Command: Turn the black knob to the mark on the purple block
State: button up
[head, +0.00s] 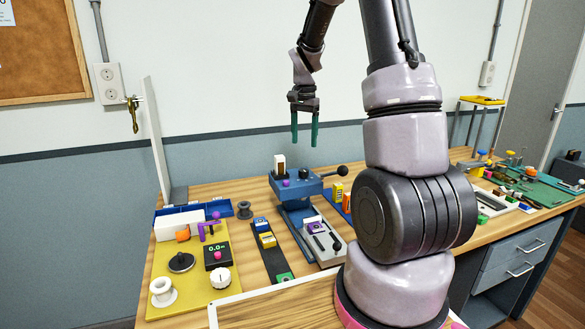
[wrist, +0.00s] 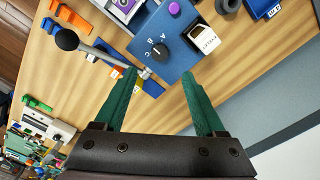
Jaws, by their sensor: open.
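The black knob (wrist: 159,52) sits on top of a blue machine body (wrist: 176,68), beside the white letters A, B and C. In the head view the knob (head: 304,173) is on the blue machine (head: 312,187) at the bench's middle. A purple block (head: 315,228) lies on the grey plate in front of the machine; it also shows cut off at the wrist view's top edge (wrist: 124,4). Its mark cannot be read. My gripper (head: 304,142) is open and empty above the machine, green fingers pointing down, clear of the knob.
A lever with a black ball (wrist: 66,40) sticks out from the machine's side. A purple button (wrist: 174,9) and a white-and-brown block (wrist: 204,39) stand near the knob. A yellow board (head: 190,285) with several parts lies left.

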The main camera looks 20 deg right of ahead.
aim_at(304, 170)
notch_tip(304, 170, down, 10)
jog(key=shift+f, duration=0.1)
dwell(0.4)
grip_shut()
jog(key=shift+n, duration=0.4)
jog(key=n, duration=1.1)
dwell(0.4)
